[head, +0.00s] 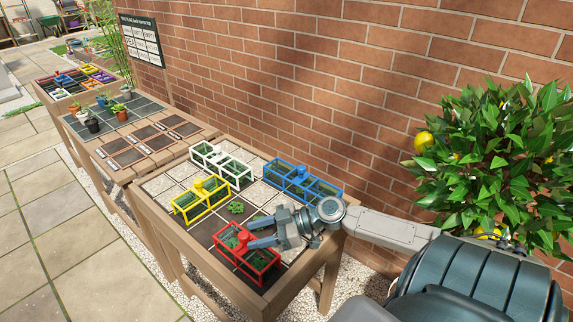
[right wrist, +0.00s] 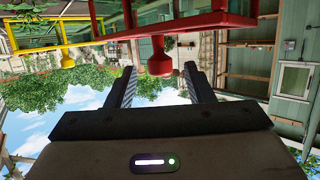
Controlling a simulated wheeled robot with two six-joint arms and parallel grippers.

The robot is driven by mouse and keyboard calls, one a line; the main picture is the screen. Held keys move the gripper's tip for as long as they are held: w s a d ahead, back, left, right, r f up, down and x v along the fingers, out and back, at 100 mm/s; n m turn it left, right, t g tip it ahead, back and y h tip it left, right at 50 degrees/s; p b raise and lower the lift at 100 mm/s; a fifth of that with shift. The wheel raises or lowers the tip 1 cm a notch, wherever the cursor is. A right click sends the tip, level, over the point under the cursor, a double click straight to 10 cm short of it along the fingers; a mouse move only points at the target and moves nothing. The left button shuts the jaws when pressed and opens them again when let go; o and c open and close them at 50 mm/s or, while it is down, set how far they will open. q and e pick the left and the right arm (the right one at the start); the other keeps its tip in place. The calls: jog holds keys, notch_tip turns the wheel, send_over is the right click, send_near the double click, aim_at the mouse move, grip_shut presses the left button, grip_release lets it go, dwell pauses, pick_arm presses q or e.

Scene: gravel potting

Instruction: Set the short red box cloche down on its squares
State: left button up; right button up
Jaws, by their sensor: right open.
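The red box cloche (head: 262,259) stands upright at the near front corner of the planting table's grid, with green plants showing through its frame. Its round red knob is on top. My right gripper (head: 249,239) reaches in from the right at the height of the knob, with its fingers open. In the right wrist view the picture is upside down; the red cloche (right wrist: 190,27) is beyond the open fingers (right wrist: 160,88), and its knob is in line with the gap between them. Whether a finger touches the knob I cannot tell. My left gripper is not in view.
A yellow cloche (head: 203,204), a white cloche (head: 238,174) and a blue cloche (head: 318,190) stand on the same table (head: 205,262). A small bare plant (head: 235,208) sits between them. A brick wall runs behind; a leafy bush (head: 490,160) with yellow fruit is at right.

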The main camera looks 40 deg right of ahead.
jog(key=shift+s+d, duration=0.35)
jog(key=shift+d, duration=0.05)
jog(key=p+v, duration=0.5)
jog(key=v, duration=0.2)
jog(key=shift+r+p, duration=0.2)
jog(key=shift+p, duration=0.1)
